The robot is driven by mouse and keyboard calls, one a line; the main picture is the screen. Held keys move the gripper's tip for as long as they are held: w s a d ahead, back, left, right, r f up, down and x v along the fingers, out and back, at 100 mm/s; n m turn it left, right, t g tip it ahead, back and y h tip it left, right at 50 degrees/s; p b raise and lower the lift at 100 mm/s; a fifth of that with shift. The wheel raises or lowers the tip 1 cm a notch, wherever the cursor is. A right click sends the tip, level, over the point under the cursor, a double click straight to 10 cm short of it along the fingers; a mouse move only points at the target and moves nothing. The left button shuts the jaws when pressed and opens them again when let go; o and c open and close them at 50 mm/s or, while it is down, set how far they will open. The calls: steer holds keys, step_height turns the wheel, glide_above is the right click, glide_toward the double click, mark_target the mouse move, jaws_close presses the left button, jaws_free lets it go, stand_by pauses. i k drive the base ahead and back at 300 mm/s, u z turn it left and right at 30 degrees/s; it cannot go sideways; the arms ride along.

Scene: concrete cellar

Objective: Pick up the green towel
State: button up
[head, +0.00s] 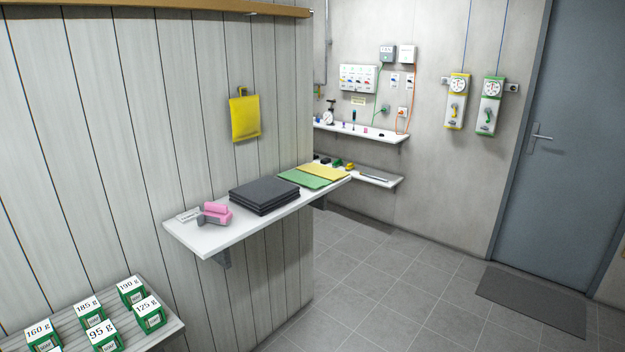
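A flat green towel (306,179) lies on the white wall shelf (212,246), toward its far end. It lies just left of a flat yellow towel (325,172) and seems to touch or slightly overlap it; I cannot tell which. A stack of folded dark grey towels (264,197) sits to the left of the green one, close by. Another yellow cloth (245,118) hangs from a hook on the plank wall above the shelf. My gripper does not show in this view.
Pink and grey blocks (214,213) lie at the shelf's near end. A lower shelf with several green soap boxes (149,313) is at bottom left. More shelves with small items (355,131) are on the back wall. The tiled floor (352,275) is clear, with a dark mat by the door (565,150).

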mark_target(307, 180)
steer(key=u, duration=1.15)
steer(key=k, duration=0.15)
steer(key=z, duration=3.05)
steer(key=i, duration=1.85)
steer(key=u, duration=0.5)
